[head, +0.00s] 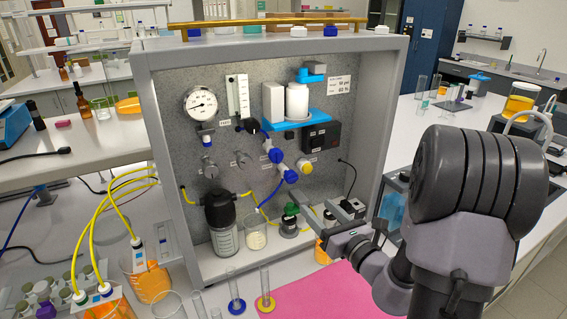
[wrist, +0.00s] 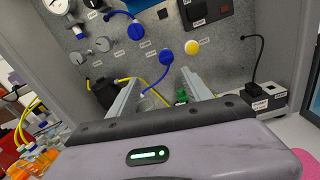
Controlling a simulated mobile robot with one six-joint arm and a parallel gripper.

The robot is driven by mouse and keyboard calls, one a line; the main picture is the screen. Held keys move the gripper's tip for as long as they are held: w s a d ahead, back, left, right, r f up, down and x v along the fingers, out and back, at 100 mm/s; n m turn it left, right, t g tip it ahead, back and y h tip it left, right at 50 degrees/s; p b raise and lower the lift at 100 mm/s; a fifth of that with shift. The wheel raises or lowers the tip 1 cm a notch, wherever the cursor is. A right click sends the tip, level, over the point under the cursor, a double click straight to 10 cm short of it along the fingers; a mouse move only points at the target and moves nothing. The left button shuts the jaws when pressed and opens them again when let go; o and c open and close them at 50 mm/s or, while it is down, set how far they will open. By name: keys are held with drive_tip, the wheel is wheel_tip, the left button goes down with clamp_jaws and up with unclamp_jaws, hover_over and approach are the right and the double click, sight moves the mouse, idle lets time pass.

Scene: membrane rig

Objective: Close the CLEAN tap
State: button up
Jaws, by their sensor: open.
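The rig's panel carries several taps with small labels that I cannot read, so I cannot tell which is CLEAN. In the head view two blue taps (head: 290,175) sit on the panel, with a yellow knob (head: 305,167) to their right and grey knobs (head: 210,170) to their left. The wrist view shows the lower blue tap (wrist: 166,57), the upper blue tap (wrist: 136,31) and the yellow knob (wrist: 191,47) beyond the fingertips. My gripper (wrist: 162,78) is open and empty, pointing at the panel below these taps. It shows in the head view at the rig's lower right.
A dark-topped filter bottle (head: 222,225), a beaker (head: 256,233) and a green-topped bottle (head: 290,220) stand inside the rig. Yellow and blue tubes cross the lower panel.

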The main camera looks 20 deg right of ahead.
sight(294, 179)
drive_tip(key=shift+m+h, duration=0.3)
drive_tip(key=w, duration=1.7)
drive_tip(key=shift+w+d+f, duration=0.15)
drive_tip(key=shift+w+f, duration=0.1)
drive_tip(key=shift+w, duration=0.05)
clamp_jaws()
